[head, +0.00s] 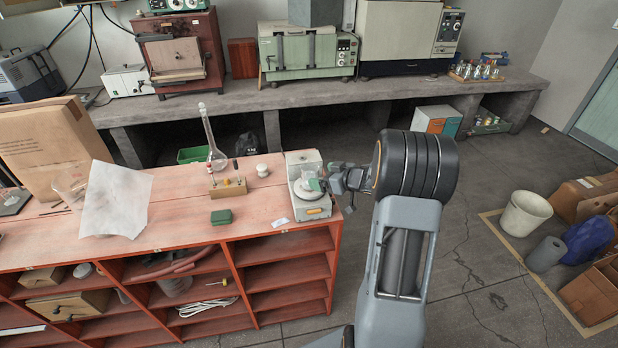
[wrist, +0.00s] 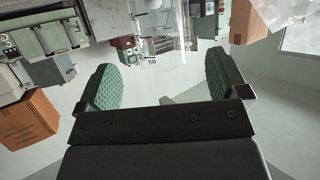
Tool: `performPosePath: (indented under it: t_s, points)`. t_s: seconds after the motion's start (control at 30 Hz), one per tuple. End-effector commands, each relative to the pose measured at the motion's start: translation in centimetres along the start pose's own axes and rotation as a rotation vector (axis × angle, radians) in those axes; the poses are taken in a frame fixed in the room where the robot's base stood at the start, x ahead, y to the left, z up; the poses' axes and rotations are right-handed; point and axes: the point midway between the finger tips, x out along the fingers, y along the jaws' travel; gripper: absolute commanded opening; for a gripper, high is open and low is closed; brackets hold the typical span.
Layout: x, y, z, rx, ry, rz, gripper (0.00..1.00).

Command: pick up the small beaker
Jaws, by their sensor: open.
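The small beaker (head: 308,172) is clear glass and seems to stand on the pan of a pale balance at the right end of the red wooden bench. My gripper (head: 322,181) is at the balance from the right, close beside the beaker. In the wrist view, my gripper's two green ribbed fingers (wrist: 160,85) are apart with nothing held between them. A clear glass vessel with dark markings, which looks like the beaker (wrist: 160,30), shows ahead, between the finger directions at the top. I cannot tell whether a finger touches it.
The balance (head: 311,208) stands near the bench's right edge. Another clear vessel (head: 70,190) is partly behind white paper (head: 116,200).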

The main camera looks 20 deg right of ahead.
Motion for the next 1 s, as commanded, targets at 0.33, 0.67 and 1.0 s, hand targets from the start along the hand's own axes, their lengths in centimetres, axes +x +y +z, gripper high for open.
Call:
performPosePath:
  t_s: [0.33, 0.67, 1.0]
  points:
    - [2.4, 0.0, 0.0, 0.001, -0.002, -0.001, 0.93]
    - [6.2, 0.1, 0.0, 0.000, -0.001, 0.001, 0.93]
    - [6.6, 0.1, 0.1, -0.001, -0.001, 0.002, 0.89]
